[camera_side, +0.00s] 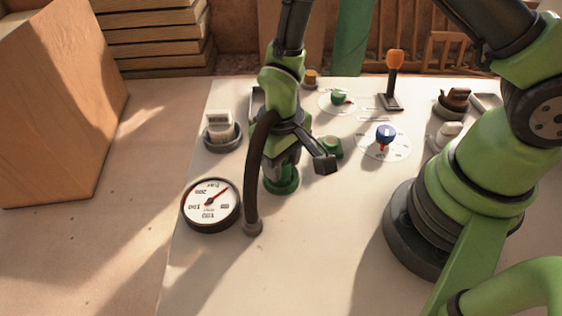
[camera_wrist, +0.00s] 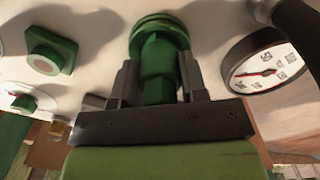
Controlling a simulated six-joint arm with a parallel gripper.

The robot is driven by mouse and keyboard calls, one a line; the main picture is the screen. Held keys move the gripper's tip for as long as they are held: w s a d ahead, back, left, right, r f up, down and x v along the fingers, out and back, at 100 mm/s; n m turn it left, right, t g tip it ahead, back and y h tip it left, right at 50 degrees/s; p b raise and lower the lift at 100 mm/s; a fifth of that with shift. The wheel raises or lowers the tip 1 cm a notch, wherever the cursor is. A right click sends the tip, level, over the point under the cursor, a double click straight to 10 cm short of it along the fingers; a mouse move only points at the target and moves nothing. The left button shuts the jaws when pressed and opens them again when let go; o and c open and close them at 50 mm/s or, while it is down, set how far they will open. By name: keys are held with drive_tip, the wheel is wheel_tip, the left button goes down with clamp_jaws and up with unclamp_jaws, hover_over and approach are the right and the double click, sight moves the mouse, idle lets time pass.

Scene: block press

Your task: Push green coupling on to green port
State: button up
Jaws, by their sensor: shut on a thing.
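My gripper (camera_side: 283,160) points down over the panel and is shut on the green coupling (camera_wrist: 157,88). The coupling sits between the two dark fingers in the wrist view. A dark hose (camera_side: 254,175) arches beside the gripper down to a grey fitting on the panel. The round green port (camera_side: 281,184) is directly below the fingers; its ring also shows just beyond the fingertips in the wrist view (camera_wrist: 160,25). The coupling is in line with the port and very close to it or touching. I cannot tell whether it is fully seated.
A round gauge (camera_side: 211,204) stands left of the hose. A green square fixture (camera_side: 330,147) is close to the gripper's right. A blue knob (camera_side: 385,134), an orange-topped lever (camera_side: 394,72) and a white switch (camera_side: 220,128) stand around. The panel's front is clear.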

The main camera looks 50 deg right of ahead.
drive_tip(key=r, duration=0.8)
drive_tip(key=shift+d+r, duration=0.2)
drive_tip(key=shift+r, duration=0.2)
drive_tip(key=s+d, duration=0.2)
drive_tip(key=d, duration=1)
drive_tip(key=shift+d+f, duration=0.15)
drive_tip(key=shift+f, duration=2.6)
drive_tip(key=shift+f, duration=0.7)
drive_tip(key=o, duration=1)
